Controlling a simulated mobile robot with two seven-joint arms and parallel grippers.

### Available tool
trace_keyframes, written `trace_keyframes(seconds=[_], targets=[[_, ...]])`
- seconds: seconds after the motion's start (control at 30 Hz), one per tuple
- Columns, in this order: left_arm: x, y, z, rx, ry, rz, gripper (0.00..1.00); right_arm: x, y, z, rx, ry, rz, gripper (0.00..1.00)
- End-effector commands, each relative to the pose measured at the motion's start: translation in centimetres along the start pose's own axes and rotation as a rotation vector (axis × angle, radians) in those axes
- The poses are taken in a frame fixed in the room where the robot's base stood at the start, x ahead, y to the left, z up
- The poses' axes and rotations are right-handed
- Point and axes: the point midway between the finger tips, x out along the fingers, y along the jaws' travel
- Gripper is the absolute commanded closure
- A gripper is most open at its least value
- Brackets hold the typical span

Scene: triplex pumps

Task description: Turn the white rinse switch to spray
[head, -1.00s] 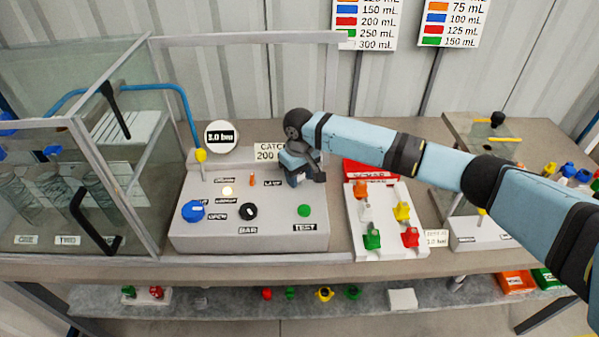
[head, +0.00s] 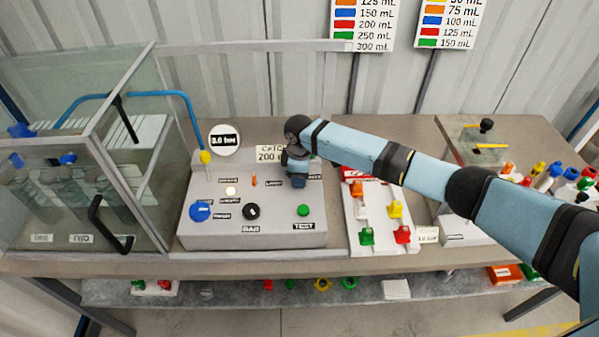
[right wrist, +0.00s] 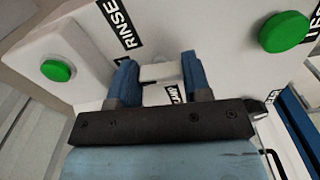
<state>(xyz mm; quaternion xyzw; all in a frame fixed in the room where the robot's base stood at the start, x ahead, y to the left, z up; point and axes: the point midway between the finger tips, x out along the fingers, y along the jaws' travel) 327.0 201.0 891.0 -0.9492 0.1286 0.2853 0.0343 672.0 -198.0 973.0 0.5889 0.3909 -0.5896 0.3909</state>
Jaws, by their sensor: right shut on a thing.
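My right gripper (head: 298,181) is over the right back part of the grey control panel (head: 270,236) in the head view. In the right wrist view, its two blue fingers (right wrist: 155,80) are closed on the white rinse switch (right wrist: 162,72), one on each side. A black RINSE label (right wrist: 125,22) is beside the switch. Another label (right wrist: 176,94) between the fingers is partly hidden, so I cannot read it fully. The switch is hidden by the gripper in the head view. My left gripper is not in view.
The panel also has a blue knob (head: 200,211), a black BAR knob (head: 251,212) and a green TEST button (head: 303,210). A glass cabinet (head: 85,170) stands at the left. A white tray of coloured valves (head: 384,240) lies right of the panel.

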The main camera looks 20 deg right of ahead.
Motion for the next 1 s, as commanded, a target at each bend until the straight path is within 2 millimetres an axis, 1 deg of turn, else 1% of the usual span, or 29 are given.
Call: trace_keyframes(seconds=[0.1,0.3,0.83,0.87,0.9,0.93,0.97,1.0], targets=[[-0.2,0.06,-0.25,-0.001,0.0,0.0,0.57,-0.14,0.02,-0.08,-0.056,0.002,0.0,0.79],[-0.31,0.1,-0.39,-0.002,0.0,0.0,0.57,-0.11,0.07,-0.08,-0.114,0.002,0.001,0.79],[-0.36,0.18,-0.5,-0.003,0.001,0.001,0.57,-0.1,0.09,-0.09,-0.136,0.002,0.001,0.79],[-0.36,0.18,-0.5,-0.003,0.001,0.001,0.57,-0.1,0.09,-0.09,-0.136,0.002,0.001,0.48],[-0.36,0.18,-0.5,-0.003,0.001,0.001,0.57,-0.1,0.09,-0.08,-0.136,0.002,0.001,0.39],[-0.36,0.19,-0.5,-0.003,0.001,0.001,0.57,-0.09,0.08,-0.08,-0.136,0.002,0.001,0.32],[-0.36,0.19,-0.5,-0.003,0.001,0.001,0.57,-0.08,0.08,-0.07,-0.136,0.002,0.001,0.3],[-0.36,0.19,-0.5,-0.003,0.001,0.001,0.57,-0.07,0.08,-0.07,-0.135,0.002,0.001,0.3]])
